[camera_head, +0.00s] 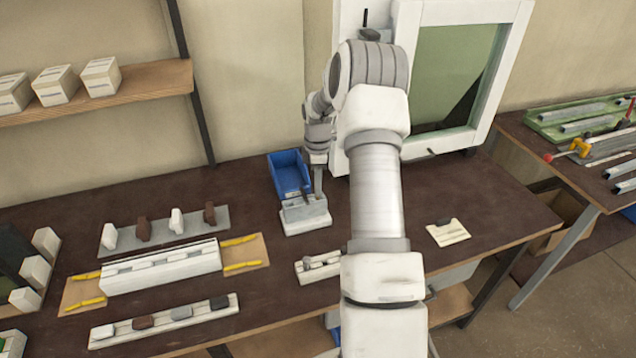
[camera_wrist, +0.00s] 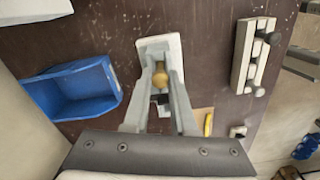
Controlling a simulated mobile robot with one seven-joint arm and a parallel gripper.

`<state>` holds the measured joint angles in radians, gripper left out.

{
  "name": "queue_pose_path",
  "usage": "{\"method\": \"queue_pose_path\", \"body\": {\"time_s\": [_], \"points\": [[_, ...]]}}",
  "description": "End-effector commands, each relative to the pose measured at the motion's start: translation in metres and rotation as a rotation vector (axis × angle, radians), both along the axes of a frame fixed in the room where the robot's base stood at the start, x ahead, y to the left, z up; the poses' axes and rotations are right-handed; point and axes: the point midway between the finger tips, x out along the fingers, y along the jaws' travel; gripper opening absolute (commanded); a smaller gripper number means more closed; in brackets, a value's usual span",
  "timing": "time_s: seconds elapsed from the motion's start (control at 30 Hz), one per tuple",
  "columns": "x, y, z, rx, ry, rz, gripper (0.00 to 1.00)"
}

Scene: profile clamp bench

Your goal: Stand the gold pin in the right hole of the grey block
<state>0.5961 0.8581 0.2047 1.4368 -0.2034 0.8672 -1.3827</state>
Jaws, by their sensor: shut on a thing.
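My gripper (camera_wrist: 160,64) points down, with its two fingers shut on the gold pin (camera_wrist: 160,79), whose rounded gold end shows between them in the wrist view. A pale grey block (camera_wrist: 158,44) lies directly below the fingers.
An open blue bin (camera_head: 289,172) stands close behind and left of the block. A small rack (camera_wrist: 250,55) with dark-headed pins lies to the right in the wrist view. A long white profile (camera_head: 160,267) and strips of small blocks (camera_head: 165,320) occupy the left bench.

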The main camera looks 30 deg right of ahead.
Motion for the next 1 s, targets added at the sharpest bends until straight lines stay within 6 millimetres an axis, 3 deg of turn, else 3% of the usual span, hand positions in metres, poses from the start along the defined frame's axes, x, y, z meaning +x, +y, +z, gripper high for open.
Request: {"method": "queue_pose_path", "body": {"time_s": [0.87,0.9,1.0], "points": [[0.0,0.0,-0.022,0.0,0.0,0.0,0.0],[0.0,0.0,-0.022,0.0,0.0,0.0,0.26],[0.0,0.0,-0.023,0.0,0.0,0.0,0.44]]}}
